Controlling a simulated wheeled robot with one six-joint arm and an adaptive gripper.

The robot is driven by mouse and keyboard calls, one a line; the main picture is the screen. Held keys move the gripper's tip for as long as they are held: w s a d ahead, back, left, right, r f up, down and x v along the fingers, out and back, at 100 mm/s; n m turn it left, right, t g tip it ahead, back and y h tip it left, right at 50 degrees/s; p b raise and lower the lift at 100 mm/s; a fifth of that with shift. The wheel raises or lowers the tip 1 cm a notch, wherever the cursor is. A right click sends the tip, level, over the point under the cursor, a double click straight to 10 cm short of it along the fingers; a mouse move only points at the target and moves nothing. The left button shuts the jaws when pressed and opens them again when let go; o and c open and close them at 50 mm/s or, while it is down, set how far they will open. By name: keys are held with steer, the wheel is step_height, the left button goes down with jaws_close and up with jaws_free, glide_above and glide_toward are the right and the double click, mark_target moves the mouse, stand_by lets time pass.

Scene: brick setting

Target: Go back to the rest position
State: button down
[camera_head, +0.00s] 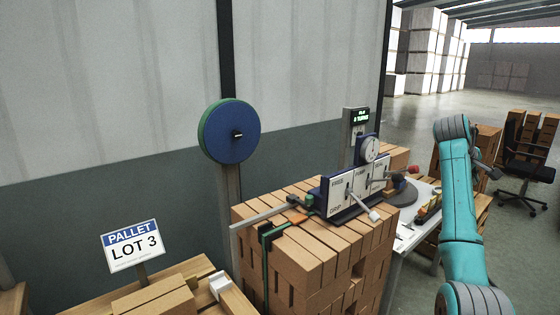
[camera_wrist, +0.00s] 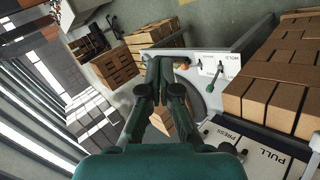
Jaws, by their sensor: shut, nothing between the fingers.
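My gripper (camera_wrist: 162,62) shows in the wrist view with its two dark fingers together and nothing between them. It is in the air, apart from the bricks and the machine. In the head view my teal arm stands raised at the right, and the gripper itself cannot be made out clearly. The machine (camera_head: 350,186) with white lettered panels and levers sits on the brick stack (camera_head: 310,250) left of my arm. The panels marked PRESS and PULL (camera_wrist: 255,155) also show in the wrist view at the lower right.
A white table (camera_head: 397,262) stands between the stack and my arm. An office chair (camera_head: 527,160) stands at the right. Open floor (camera_head: 430,115) lies behind.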

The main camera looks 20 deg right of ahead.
steer(key=w+a+f+n+t, duration=0.1)
steer(key=a+f, duration=0.4)
steer(key=f, duration=0.5)
steer(key=w+a+f+t, duration=0.15)
steer(key=a+f, duration=0.35)
steer(key=f, duration=0.5)
steer(key=a+f+n+t, duration=0.15)
steer(key=a+f, duration=0.25)
steer(key=f, duration=0.6)
steer(key=s+a+f+t+y, duration=0.2)
steer(key=s+a+f, duration=0.4)
steer(key=a+f, duration=0.35)
steer(key=s+a+f+t+y, duration=0.1)
steer(key=s+a+f+t, duration=0.1)
steer(key=s+a+f, duration=0.55)
steer(key=s+a+f+t+y, duration=0.2)
steer(key=s+a+t+y, duration=0.15)
steer(key=s+a, duration=1.7)
steer(key=s+a+r+m+t+y, duration=0.2)
steer(key=s+a+r, duration=0.2)
steer(key=s+r, duration=1.3)
steer(key=s, duration=0.3)
steer(key=shift+s+a+m+y, duration=0.15)
steer(key=shift+s+m+y, duration=0.1)
steer(key=shift+m+y, duration=0.1)
